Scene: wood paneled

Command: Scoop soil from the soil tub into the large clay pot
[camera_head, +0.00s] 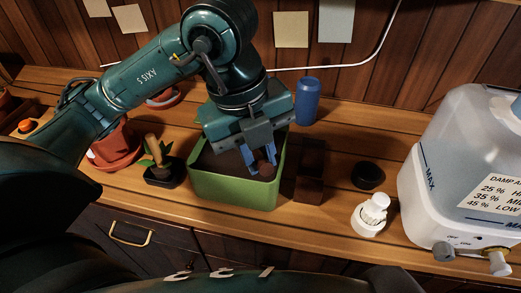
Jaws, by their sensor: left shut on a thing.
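The green soil tub (235,196) stands on the wooden bench in the middle, with dark soil inside. My left gripper (262,168) points down over the tub's right part. Its blue fingers are shut on a reddish-brown rounded handle end (266,170), apparently the scoop's. The rest of that tool is hidden by the gripper and tub wall. A reddish clay pot (117,150) stands left of the tub, partly covered by my left arm. I cannot see into it or tell whether it is the large one. My right gripper is not in view.
A black lid (367,175), white fitting (371,215) and large translucent tank (462,150) stand farther right.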

